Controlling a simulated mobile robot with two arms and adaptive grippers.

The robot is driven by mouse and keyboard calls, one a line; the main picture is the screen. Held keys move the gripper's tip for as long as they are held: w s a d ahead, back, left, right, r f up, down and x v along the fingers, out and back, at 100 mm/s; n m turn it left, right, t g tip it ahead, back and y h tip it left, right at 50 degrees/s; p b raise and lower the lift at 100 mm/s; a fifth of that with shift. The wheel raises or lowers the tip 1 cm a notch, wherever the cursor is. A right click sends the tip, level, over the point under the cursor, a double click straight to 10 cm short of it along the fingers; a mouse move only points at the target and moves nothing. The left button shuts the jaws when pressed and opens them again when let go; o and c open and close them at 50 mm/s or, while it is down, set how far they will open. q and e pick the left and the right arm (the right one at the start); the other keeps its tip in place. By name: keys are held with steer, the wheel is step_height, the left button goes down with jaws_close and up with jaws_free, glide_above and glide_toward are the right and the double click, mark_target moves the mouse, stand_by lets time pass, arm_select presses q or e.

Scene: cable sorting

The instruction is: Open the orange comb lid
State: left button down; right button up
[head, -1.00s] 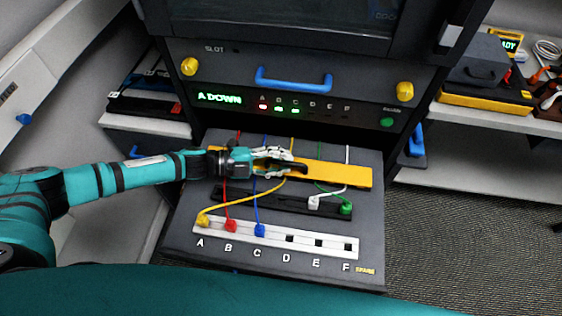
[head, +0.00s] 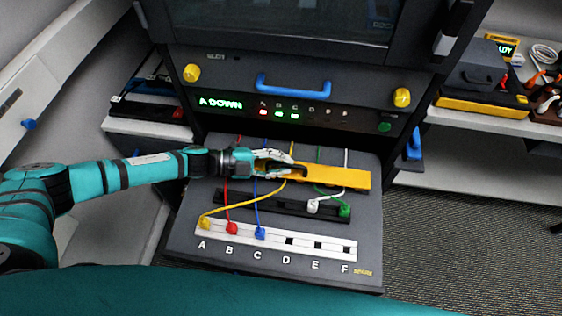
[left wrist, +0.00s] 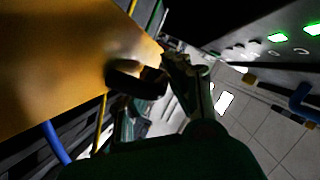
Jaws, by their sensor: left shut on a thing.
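The orange comb lid (head: 340,177) is a flat yellow-orange bar across the sloped dark board, and it looks closed over the cables. In the left wrist view the lid (left wrist: 60,55) fills the upper left, with a dark tab (left wrist: 135,78) at its edge. In the left wrist view the exact contact is dark and hard to make out. My right gripper is out of view.
Yellow, red and blue plugs (head: 260,232) sit in the white strip (head: 275,240) at A, B and C. White (head: 313,206) and green (head: 345,211) plugs sit in the black strip above. Several cables run under the lid. The panel with a blue handle (head: 294,84) stands behind.

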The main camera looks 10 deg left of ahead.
arm_select(q)
steer(key=shift+w+r+n+g+p, duration=0.3)
steer(key=shift+w+r+n+p, duration=0.1)
steer(key=shift+r+n+p, duration=0.3)
steer(key=shift+w+n+g+y+p, duration=0.3)
steer(key=shift+n+p, duration=0.1)
steer(key=shift+p, duration=0.2)
steer(key=shift+w+r+n+g+p, duration=0.15)
steer(key=shift+w+n+g+p, duration=0.45)
steer(key=shift+n, duration=0.4)
steer(key=c, duration=1.6)
jaws_free()
steer(key=shift+a, duration=0.1)
steer(key=v, duration=1.2)
